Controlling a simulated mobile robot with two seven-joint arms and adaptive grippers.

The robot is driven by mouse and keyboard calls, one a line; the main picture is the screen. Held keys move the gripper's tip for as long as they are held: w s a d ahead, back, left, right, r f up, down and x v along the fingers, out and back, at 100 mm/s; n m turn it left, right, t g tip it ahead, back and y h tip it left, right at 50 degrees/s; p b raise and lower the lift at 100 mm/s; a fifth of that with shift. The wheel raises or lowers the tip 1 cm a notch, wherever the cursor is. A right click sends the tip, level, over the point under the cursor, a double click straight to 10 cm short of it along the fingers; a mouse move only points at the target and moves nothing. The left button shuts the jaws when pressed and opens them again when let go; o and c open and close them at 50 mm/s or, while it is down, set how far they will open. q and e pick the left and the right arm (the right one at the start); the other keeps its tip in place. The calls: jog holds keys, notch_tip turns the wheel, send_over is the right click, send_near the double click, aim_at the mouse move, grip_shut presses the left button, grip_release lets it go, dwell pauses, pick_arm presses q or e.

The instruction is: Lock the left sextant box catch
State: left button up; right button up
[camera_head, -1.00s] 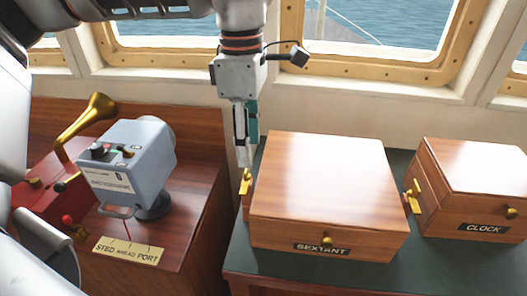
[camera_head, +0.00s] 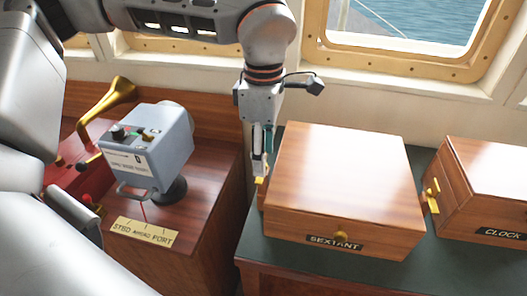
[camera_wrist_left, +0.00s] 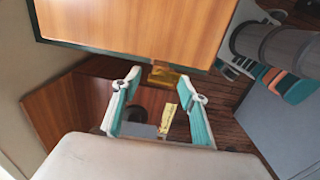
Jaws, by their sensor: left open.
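The sextant box (camera_head: 345,180) is a closed wooden box with a SEXTANT label on its front; its lid also fills the top of the left wrist view (camera_wrist_left: 130,25). The left catch (camera_head: 261,180) is brass, on the box's left side, and mostly hidden behind my fingers. In the wrist view the catch (camera_wrist_left: 165,76) shows at the box edge, ahead of the gap between my fingertips. My left gripper (camera_head: 262,168) points down beside the box's left side, open, with its fingertips at the catch. The wrist view shows the fingers apart (camera_wrist_left: 164,88) and nothing clamped. Contact cannot be told.
A clock box (camera_head: 490,190) stands to the right, with a narrow gap between. The right brass catch (camera_head: 432,195) shows in that gap. On the left console stand a grey telegraph unit (camera_head: 150,150), a brass horn (camera_head: 110,100) and a brass label plate (camera_head: 145,232). Windows are behind.

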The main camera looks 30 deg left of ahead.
pick_arm(q)
jog(key=c, duration=1.1)
